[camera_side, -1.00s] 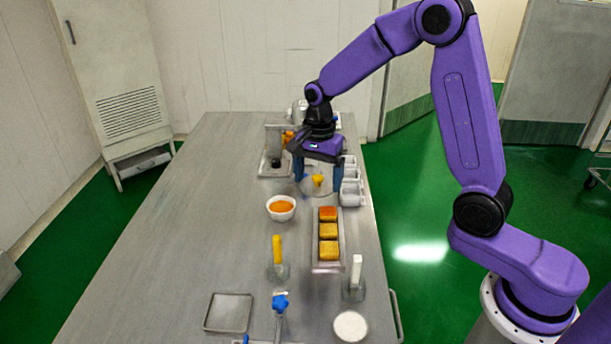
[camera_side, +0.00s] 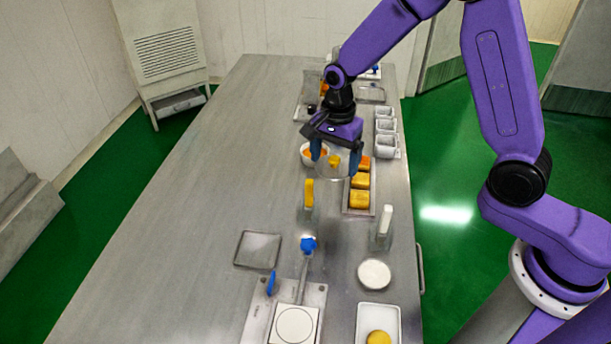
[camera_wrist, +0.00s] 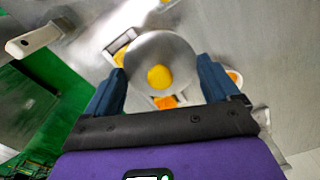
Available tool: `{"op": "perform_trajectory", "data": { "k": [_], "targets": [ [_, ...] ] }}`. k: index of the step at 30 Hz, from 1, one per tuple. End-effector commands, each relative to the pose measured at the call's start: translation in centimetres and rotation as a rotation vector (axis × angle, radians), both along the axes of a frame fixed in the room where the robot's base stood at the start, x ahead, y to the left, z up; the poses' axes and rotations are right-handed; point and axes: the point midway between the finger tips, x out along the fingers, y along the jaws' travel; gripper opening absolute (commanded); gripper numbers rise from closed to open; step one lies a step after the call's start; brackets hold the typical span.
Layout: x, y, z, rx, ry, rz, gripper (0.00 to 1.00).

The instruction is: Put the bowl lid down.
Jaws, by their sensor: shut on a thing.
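The bowl lid (camera_wrist: 160,47) is a round grey disc with a yellow knob, seen from above in the wrist view. My gripper (camera_wrist: 162,80) is shut on the lid, one blue finger at each side of its rim. In the side view my gripper (camera_side: 335,160) holds the lid with its yellow knob up, above the table. The white bowl (camera_side: 307,158) of orange filling is just left of and behind the gripper, partly hidden by it. Whether the lid overlaps the bowl from above is hard to tell in the side view.
A tray (camera_side: 347,207) of orange and yellow blocks is just right of the lid. White bins (camera_side: 387,146) are behind right. The table's left side is clear.

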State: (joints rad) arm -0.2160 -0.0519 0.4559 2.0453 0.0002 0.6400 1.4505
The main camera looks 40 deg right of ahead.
Motion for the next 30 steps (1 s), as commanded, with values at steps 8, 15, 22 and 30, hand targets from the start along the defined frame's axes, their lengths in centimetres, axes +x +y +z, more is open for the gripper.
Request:
{"op": "perform_trajectory", "data": {
  "k": [8, 15, 22, 30],
  "targets": [
    [4.3, 1.1, -2.9, -0.001, 0.003, 0.0, 0.6],
    [6.7, 1.7, -5.9, 0.0, 0.001, 0.001, 0.6],
    [7.7, 2.0, -7.0, 0.0, 0.0, 0.001, 0.6],
    [8.1, 2.1, -10.1, 0.0, 0.001, 0.001, 0.6]
  ]
}}
